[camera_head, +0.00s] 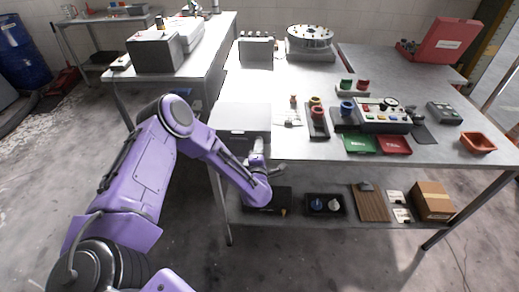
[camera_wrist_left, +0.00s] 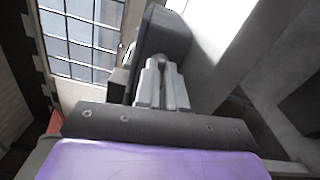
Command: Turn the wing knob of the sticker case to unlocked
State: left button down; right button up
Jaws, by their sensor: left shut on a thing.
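The sticker case appears to be the flat light-grey box (camera_head: 240,117) at the near left edge of the table, with a darker front face. My left gripper (camera_head: 258,157) is at the right part of that front face, partly hidden by my own wrist. In the left wrist view the fingers (camera_wrist_left: 162,85) are close together, upright against a dark block (camera_wrist_left: 168,32). The left gripper is shut on what seems to be the wing knob, which the fingers mostly hide; its angle cannot be read. My right gripper is not in view.
To the right on the table are a dark tray with coloured rings (camera_head: 317,120), a button box (camera_head: 383,118), green (camera_head: 360,144) and red (camera_head: 394,145) trays and an orange bowl (camera_head: 478,143). A lower shelf (camera_head: 300,222) runs below the gripper, holding black bins and a carton (camera_head: 433,200).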

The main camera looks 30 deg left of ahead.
pick_arm(q)
jog(key=shift+m, duration=1)
jog(key=c, duration=1.5)
grip_release()
jog(key=shift+d, duration=0.1)
jog(key=shift+s+d+f, duration=0.1)
jog(key=shift+s+d, duration=0.15)
jog(key=shift+s, duration=0.05)
jog(key=b+v, duration=0.2)
jog(key=v, duration=0.7)
jog(key=shift+s, duration=0.35)
